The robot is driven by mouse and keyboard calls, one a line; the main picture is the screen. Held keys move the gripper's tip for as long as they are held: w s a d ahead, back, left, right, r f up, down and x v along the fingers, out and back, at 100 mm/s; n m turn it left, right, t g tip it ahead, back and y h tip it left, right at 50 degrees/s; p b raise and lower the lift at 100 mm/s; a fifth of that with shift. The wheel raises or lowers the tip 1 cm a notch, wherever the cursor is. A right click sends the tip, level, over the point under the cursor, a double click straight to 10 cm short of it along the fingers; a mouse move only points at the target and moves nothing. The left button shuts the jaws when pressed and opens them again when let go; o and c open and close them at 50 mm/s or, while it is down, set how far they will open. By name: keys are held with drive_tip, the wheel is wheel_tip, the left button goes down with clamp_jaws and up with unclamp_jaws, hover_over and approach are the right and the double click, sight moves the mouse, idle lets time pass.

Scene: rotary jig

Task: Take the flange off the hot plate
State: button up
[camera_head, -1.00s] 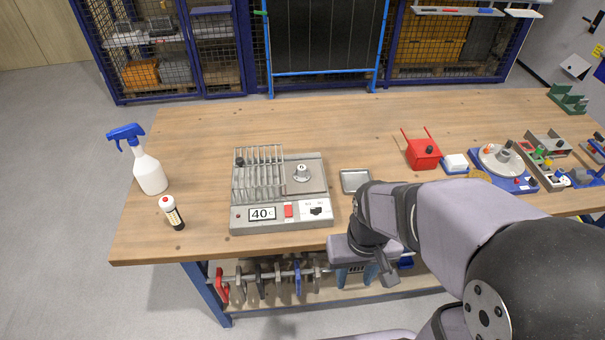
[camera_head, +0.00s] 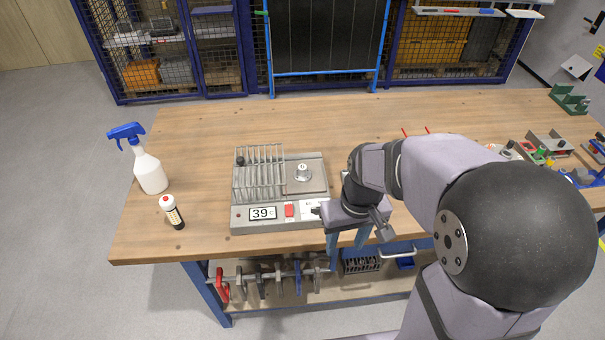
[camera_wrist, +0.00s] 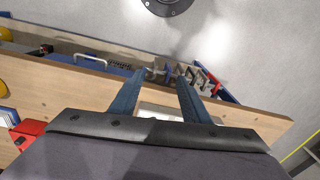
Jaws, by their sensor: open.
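The hot plate (camera_head: 244,217) is a grey box on the bench with a wire rack on its left side and a display reading 39 °C. The flange (camera_head: 303,174), a small silver hub on a round base, sits on the plate surface right of the rack. My gripper (camera_head: 347,243) is at the bench's front edge, right of and nearer than the hot plate, apart from the flange. In the wrist view its two blue fingers (camera_wrist: 160,78) are spread with nothing between them. The flange does not show in the wrist view.
Jigs and small parts (camera_head: 548,147) crowd the right end. Below the bench is a shelf with clamps (camera_head: 262,280). My arm hides some of the bench.

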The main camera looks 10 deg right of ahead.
sight(303, 167)
drive_tip(key=w+a+n+t+y+b, duration=0.25)
drive_tip(key=w+n, duration=0.55)
drive_tip(key=w, duration=2.2)
drive_tip(key=shift+y, duration=0.25)
drive_tip(key=shift+a+p+x, duration=0.2)
drive_tip(key=shift+p+x, duration=1)
drive_tip(key=shift+x, duration=0.6)
drive_tip(key=shift+a+p+x, duration=0.2)
drive_tip(key=shift+p+x, duration=0.95)
drive_tip(key=shift+x, duration=0.65)
drive_tip(key=shift+s+r, duration=0.1)
drive_tip(key=shift+s, duration=0.1)
drive_tip(key=shift+c, duration=0.6)
clamp_jaws()
